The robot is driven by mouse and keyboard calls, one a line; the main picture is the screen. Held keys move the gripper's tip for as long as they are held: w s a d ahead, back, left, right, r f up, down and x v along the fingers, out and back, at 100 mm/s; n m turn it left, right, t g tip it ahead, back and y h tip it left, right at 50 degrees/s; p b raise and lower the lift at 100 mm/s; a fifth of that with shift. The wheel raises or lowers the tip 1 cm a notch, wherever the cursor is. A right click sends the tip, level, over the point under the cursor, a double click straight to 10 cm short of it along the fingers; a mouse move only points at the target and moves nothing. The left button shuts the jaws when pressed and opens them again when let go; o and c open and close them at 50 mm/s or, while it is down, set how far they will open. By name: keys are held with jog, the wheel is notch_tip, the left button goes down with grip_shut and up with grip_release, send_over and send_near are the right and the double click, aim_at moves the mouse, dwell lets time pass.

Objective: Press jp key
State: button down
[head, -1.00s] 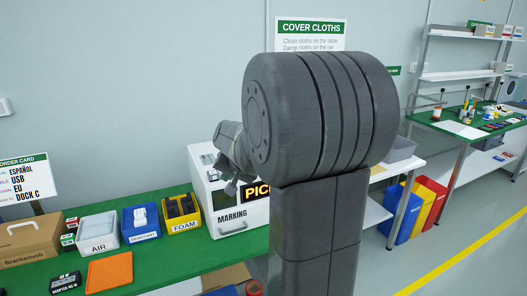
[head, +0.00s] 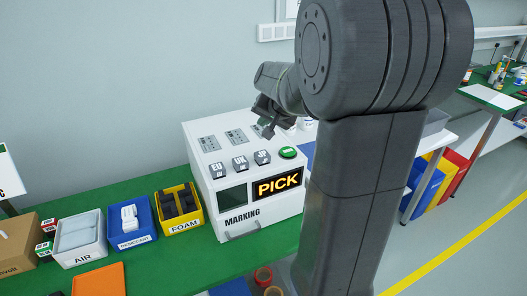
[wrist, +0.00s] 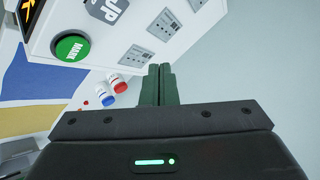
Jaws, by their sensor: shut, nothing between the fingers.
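The JP key (head: 262,157) is a grey key on the white marking machine (head: 243,192), to the right of the EU key (head: 217,169) and the UK key (head: 240,162). A green round button (head: 287,152) sits to its right. The JP key also shows at the top of the wrist view (wrist: 106,10), beside the green MARK button (wrist: 71,47). My gripper (head: 265,131) is above the back part of the machine top, behind the JP key and apart from it. In the wrist view its fingers (wrist: 157,84) are together with nothing between them.
Red and blue capped items (wrist: 113,86) lie beyond the machine.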

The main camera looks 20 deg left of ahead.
aim_at(264, 156)
jog(key=shift+f, duration=0.1)
notch_tip(264, 156, down, 9)
jog(key=b, duration=0.7)
dwell(2.0)
jog(key=shift+f+b, duration=0.25)
jog(key=shift+b, duration=0.25)
jog(key=shift+f+b, duration=0.5)
jog(key=shift+f, duration=0.05)
dwell(0.4)
jog(key=shift+r, duration=0.1)
jog(key=shift+r+p, duration=0.7)
jog(key=shift+r, duration=0.2)
jog(key=shift+r, duration=0.1)
jog(key=shift+r+p, duration=1.9)
jog(key=shift+r, duration=0.5)
